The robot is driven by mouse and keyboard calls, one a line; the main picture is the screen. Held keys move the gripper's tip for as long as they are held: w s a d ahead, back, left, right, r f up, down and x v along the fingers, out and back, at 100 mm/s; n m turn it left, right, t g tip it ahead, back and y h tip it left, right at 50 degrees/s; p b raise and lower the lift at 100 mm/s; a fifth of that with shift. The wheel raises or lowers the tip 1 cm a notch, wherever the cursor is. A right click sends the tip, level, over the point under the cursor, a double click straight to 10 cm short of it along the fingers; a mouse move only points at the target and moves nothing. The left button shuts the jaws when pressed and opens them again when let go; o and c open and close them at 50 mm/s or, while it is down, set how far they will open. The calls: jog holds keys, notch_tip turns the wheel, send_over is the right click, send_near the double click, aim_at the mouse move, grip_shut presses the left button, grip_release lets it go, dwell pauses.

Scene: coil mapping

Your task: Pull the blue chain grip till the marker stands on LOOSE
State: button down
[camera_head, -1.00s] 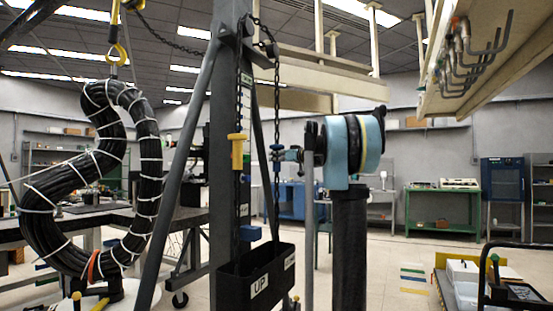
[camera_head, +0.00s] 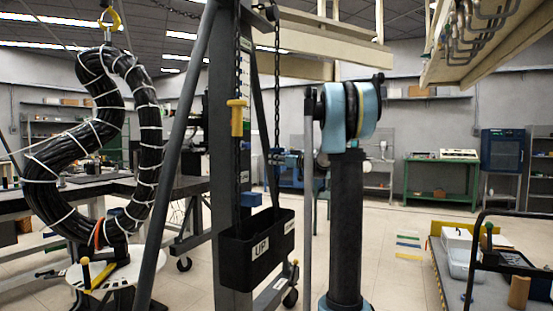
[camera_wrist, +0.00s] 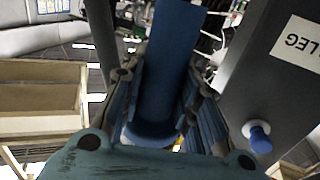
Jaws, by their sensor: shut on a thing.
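The blue chain grip (camera_wrist: 166,62) fills the middle of the wrist view as a blue bar. My gripper (camera_wrist: 162,108) is shut on it, a finger on each side. In the head view my gripper (camera_head: 286,159) is at the right-hand chain (camera_head: 277,95), above the black bin; the grip is small and partly hidden there. A yellow chain grip (camera_head: 237,118) hangs on the left-hand chain. A white scale strip (camera_head: 245,65) runs down the grey post (camera_head: 222,120); its words and the marker's reading cannot be made out. A blue block (camera_head: 251,201) sits lower beside the post.
A slanted grey leg (camera_head: 180,150) is left of the post. A bundled black cable coil (camera_head: 45,195) hangs at left from a yellow hook (camera_head: 110,20). Floor is open at right, before a cart (camera_head: 480,290).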

jog(key=c, duration=1.2)
grip_release()
jog(key=v, duration=1.2)
jog(key=shift+f, duration=0.1)
